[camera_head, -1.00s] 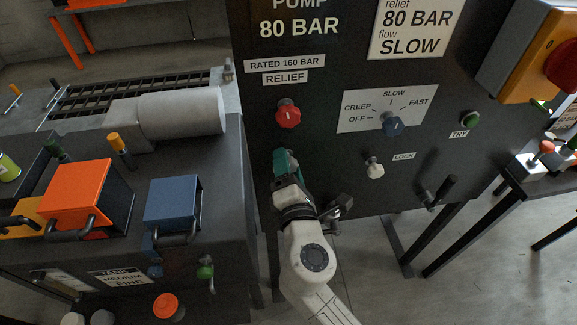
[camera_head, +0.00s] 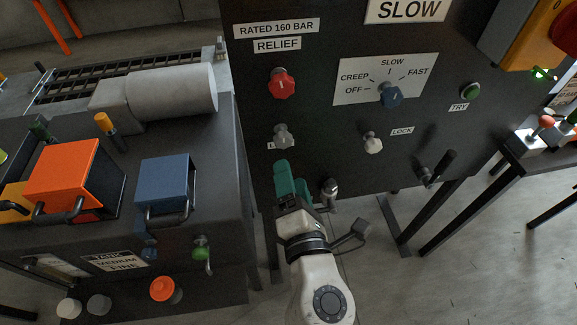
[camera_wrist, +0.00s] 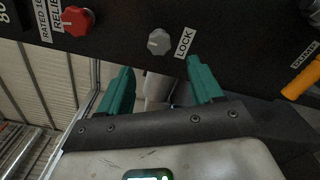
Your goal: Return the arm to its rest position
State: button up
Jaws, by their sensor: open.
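My gripper (camera_head: 289,182) has green fingers and is in front of the lower edge of the dark panel (camera_head: 330,140). In the wrist view, my gripper (camera_wrist: 159,66) shows its two fingers spread apart with nothing between them. A grey knob (camera_head: 283,136) is just beyond the fingertips, apart from them as far as I can tell, and partly covers its label. The red RELIEF knob (camera_head: 281,83) is above it. In the wrist view, a grey knob (camera_wrist: 159,42) with a LOCK label and the red knob (camera_wrist: 77,20) lie beyond the fingers. My arm reaches up from the bottom.
To the right on the panel are a blue selector knob (camera_head: 390,95), a pale knob (camera_head: 372,142), a green button (camera_head: 471,91) and a black-handled lever (camera_head: 437,168). A dark bench at left carries an orange box (camera_head: 62,175) and a blue box (camera_head: 165,184). Open floor (camera_head: 480,250) lies lower right.

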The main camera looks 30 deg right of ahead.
jog(key=shift+s+a, duration=0.15)
jog(key=shift+s, duration=0.3)
jog(key=s+d+f+m+g+h, duration=0.1)
jog(key=s+d+f+m+g, duration=0.35)
jog(key=d+f+m, duration=0.2)
jog(key=s+d+f+m+g, duration=0.3)
jog(key=d+f+m+g, duration=0.25)
jog(key=d+m, duration=0.2)
jog(key=s+a+f+m+g+y, duration=0.2)
jog(key=s+f+m+g+y, duration=0.4)
jog(key=s+f, duration=0.3)
jog(key=s, duration=0.2)
jog(key=shift+s+a, duration=0.35)
jog(key=shift+c, duration=0.4)
